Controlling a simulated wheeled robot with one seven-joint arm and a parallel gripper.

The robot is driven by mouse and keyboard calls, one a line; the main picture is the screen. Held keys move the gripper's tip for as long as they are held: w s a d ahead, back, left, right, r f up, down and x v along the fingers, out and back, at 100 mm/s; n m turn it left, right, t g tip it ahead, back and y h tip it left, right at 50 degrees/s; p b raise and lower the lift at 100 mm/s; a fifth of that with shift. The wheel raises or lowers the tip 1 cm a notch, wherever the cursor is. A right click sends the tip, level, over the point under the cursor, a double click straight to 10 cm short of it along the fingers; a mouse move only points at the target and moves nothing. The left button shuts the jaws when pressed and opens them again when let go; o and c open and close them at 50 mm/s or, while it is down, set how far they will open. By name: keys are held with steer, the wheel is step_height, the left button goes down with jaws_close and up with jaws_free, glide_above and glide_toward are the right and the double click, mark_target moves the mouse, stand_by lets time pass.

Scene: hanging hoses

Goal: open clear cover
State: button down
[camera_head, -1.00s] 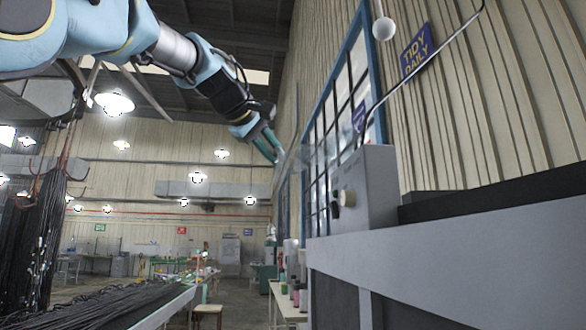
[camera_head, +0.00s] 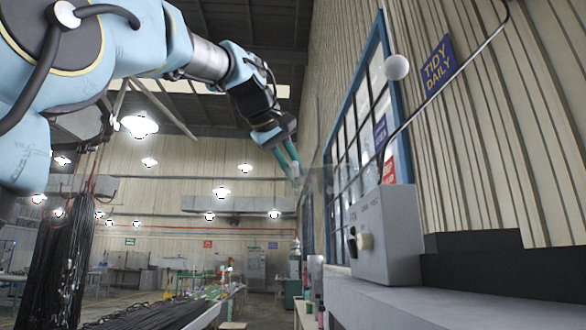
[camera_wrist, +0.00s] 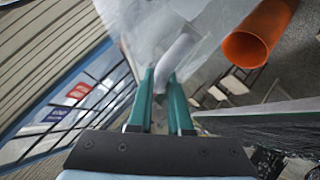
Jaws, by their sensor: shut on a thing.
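My gripper (camera_head: 290,165) reaches out at upper middle in the head view, its teal fingers pointing down and to the right. In the wrist view my gripper (camera_wrist: 162,78) is shut on a pale grey rod-like handle (camera_wrist: 178,52) between its fingertips. The clear cover (camera_wrist: 150,22) is a see-through sheet around and beyond the handle. In the head view the clear cover (camera_head: 320,174) is only a faint, hazy patch just right of the fingertips. Its edges and its hinge are hard to make out.
A grey control box (camera_head: 388,238) with a knob stands on a grey ledge (camera_head: 450,300) at right. A blue-framed window (camera_head: 365,120) lines the wall. An orange tube (camera_wrist: 258,35) is at upper right in the wrist view.

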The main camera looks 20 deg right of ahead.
steer(key=shift+d+f, duration=0.1)
steer(key=c, duration=1.1)
jaws_free()
steer(key=b+v, duration=0.2)
steer(key=v, duration=0.9)
steer(key=shift+d, duration=0.1)
